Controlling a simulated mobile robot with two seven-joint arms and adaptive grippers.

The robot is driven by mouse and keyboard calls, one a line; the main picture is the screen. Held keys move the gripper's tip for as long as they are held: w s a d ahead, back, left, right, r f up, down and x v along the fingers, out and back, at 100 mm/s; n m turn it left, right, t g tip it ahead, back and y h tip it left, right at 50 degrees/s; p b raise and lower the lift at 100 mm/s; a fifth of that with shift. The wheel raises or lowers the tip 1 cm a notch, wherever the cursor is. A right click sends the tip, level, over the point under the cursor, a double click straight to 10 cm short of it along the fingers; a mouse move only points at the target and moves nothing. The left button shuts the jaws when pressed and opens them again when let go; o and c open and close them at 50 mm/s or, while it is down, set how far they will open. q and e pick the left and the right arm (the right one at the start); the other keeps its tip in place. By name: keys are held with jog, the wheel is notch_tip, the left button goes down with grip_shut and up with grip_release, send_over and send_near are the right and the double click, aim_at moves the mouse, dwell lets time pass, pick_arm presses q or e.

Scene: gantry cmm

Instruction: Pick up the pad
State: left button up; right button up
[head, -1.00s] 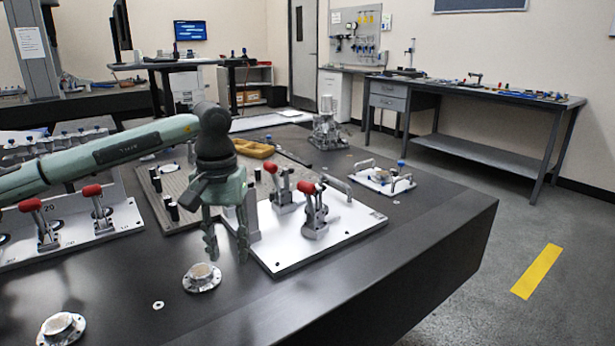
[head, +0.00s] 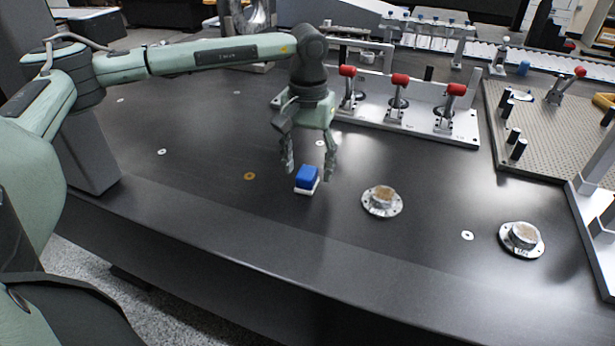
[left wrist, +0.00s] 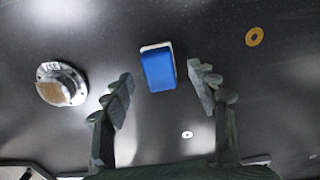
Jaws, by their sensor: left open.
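The pad is most likely the blue block (head: 307,175) on a thin white base, lying on the dark table in the head view. The blue block (left wrist: 157,69) also shows in the left wrist view, in line with the gap between the fingers and just past their tips. My left gripper (head: 309,171) is open and empty, pointing down over the block. Its two fingers (left wrist: 162,80) stand on either side in the left wrist view. I cannot tell the exact height of the fingertips above the table. My right gripper is not seen.
Two round metal flanges (head: 382,201) (head: 521,239) sit to the right of the block. A white plate with red-handled clamps (head: 400,110) stands behind. A perforated plate (head: 560,130) lies at the far right. The table is clear to the left of the block.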

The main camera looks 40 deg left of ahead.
pick_arm(q)
jog(key=shift+a+f, duration=0.1)
jog(key=shift+f, duration=0.9)
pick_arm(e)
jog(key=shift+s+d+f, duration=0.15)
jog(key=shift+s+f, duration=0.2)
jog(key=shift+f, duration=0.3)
pick_arm(q)
jog(key=c, duration=1.2)
jog(key=shift+c, duration=0.2)
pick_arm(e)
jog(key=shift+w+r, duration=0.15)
